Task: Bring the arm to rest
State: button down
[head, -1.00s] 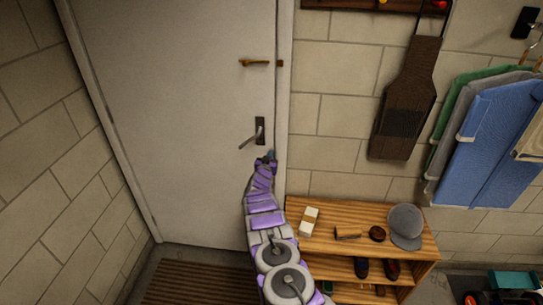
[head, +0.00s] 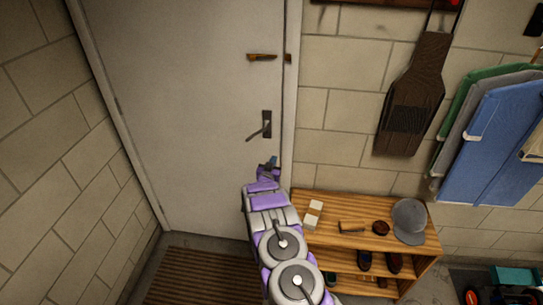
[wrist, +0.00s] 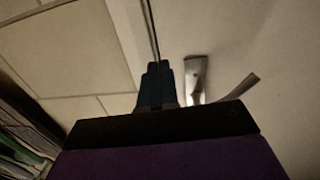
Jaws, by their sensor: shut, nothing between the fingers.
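My arm reaches up from the bottom of the head view, purple and grey, and looks folded shorter toward me. My gripper (head: 272,162) is at its far end, below the door handle in the picture. In the wrist view my gripper (wrist: 155,75) shows its dark fingers together, with nothing between them. The door handle (head: 262,128) is a dark plate with a lever pointing left and down. It also shows in the wrist view (wrist: 196,75), right of the fingers and apart from them. The white door (head: 180,110) looks closed.
A brass bolt (head: 264,57) sits above the handle. A wooden shelf bench (head: 345,215) stands right of my arm, with a cap (head: 408,220), brushes and shoes. A slatted mat (head: 195,280) lies before the door.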

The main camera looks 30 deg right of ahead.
jog(key=s+a+r+n+g+y, duration=0.1)
jog(key=s+a+r+y, duration=0.1)
jog(key=a+r+y, duration=0.45)
jog(key=s+a+r+n+g+y, duration=0.15)
jog(key=a+r, duration=0.25)
jog(key=a, duration=0.6)
jog(key=s+a+r+n+g+y, duration=0.35)
jog(key=s+a+r, duration=0.5)
jog(key=s, duration=0.35)
jog(key=s+r+g, duration=0.2)
jog(key=s+g, duration=0.1)
jog(key=s, duration=1.3)
jog(key=s+a+r+n+g, duration=0.1)
jog(key=s+r+g, duration=0.2)
jog(key=s, duration=1.3)
jog(key=s+a+r+n+g, duration=0.1)
jog(key=s+r+g, duration=0.2)
jog(key=s, duration=1.3)
jog(key=shift+p, duration=0.4)
